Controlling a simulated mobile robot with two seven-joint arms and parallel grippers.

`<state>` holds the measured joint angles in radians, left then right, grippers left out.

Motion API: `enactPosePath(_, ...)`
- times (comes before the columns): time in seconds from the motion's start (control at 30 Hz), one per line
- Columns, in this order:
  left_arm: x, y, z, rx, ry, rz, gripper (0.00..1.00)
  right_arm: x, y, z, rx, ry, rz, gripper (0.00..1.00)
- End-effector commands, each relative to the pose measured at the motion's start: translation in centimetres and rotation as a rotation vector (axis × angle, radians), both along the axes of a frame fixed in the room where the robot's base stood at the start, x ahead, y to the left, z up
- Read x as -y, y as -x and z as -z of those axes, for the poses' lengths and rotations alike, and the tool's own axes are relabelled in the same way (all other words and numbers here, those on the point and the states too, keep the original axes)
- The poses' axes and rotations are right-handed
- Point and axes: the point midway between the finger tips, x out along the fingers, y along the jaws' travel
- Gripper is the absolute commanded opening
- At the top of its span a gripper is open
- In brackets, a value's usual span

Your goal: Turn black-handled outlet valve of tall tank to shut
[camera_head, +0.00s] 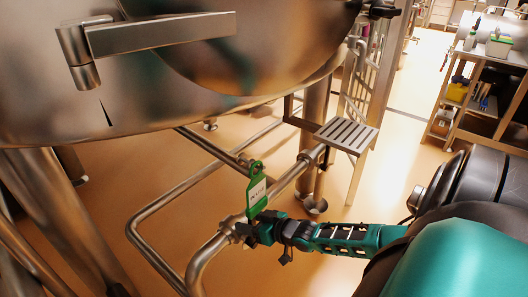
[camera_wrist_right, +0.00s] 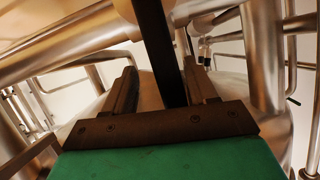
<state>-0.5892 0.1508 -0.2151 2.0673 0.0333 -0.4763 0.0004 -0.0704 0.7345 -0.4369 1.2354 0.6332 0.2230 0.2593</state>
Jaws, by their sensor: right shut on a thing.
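The tall steel tank (camera_head: 60,110) fills the upper left of the head view, with pipes running below it. My right gripper (camera_head: 258,230) reaches in from the right to the outlet pipe, just below a green tag. In the wrist view my right gripper (camera_wrist_right: 162,72) has its two fingers either side of a long black bar, the valve handle (camera_wrist_right: 155,40), and is shut on it. In the head view the gripper hides most of the handle and valve, so I cannot tell the handle's angle to the pipe. My left gripper is out of view.
The green tag (camera_head: 257,190) hangs at the pipe (camera_head: 285,180) close to my gripper. A slatted metal step (camera_head: 346,135) stands behind. Steel tank legs (camera_head: 62,215) are at the left. A bench (camera_head: 490,55) with containers is at the far right. Orange floor is open between.

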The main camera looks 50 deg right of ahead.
Motion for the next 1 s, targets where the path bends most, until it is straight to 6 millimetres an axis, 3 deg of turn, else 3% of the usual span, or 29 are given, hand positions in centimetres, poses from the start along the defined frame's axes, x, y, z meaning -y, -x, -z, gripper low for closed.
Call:
enactPosePath(0.4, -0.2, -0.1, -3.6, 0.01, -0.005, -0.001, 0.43, 1.3, 7.1, -3.1, -0.011, 0.005, 0.004, 0.49)
enactPosePath(0.6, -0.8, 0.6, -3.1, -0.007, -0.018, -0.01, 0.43, 1.5, 10.0, -4.1, -0.009, 0.002, 0.003, 0.49)
enactPosePath(1.0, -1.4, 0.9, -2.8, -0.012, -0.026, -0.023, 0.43, 1.6, 11.5, -4.6, -0.006, 0.001, 0.001, 0.49)
